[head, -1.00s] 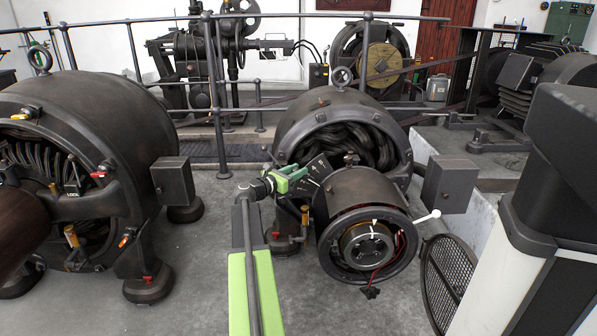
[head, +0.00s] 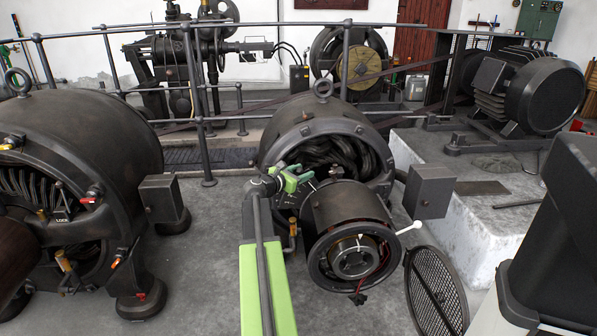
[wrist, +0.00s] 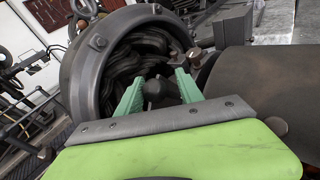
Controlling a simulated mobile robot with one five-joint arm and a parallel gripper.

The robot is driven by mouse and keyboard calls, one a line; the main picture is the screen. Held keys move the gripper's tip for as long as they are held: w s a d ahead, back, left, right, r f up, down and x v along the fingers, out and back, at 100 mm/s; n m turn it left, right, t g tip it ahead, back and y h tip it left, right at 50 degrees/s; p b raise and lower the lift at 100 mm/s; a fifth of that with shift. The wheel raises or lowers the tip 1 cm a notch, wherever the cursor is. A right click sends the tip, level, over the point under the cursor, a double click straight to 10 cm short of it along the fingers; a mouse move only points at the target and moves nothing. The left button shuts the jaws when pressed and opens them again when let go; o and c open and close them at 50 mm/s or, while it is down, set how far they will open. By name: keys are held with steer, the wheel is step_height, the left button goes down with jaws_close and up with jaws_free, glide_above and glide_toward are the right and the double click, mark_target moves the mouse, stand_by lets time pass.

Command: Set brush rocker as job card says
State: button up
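The middle dynamo (head: 322,120) has an open front with dark coils inside and a drum with a round end (head: 354,256) facing me. A dark marked plate (head: 312,186) sits at the drum's left side, partly hidden by my green gripper (head: 293,178). In the wrist view my gripper (wrist: 160,78) has its two green fingers spread, with a dark rounded knob (wrist: 154,88) showing between them. I cannot tell whether the fingers touch it. A white-tipped handle (head: 409,228) sticks out on the drum's right. No job card can be read.
A larger dynamo (head: 80,130) with a LOCK tag (head: 62,215) stands at left. A railing (head: 240,24) runs behind, and a motor (head: 530,90) stands on a plinth. Bare floor lies between the dynamos.

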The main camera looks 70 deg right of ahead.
steer(key=shift+o, duration=0.7)
steer(key=shift+w+a, duration=0.15)
steer(key=shift+w, duration=0.1)
steer(key=p+v, duration=0.2)
steer(key=v, duration=1.5)
steer(key=shift+p, duration=0.4)
steer(key=shift+s+a, duration=0.1)
steer(key=shift+s, duration=0.05)
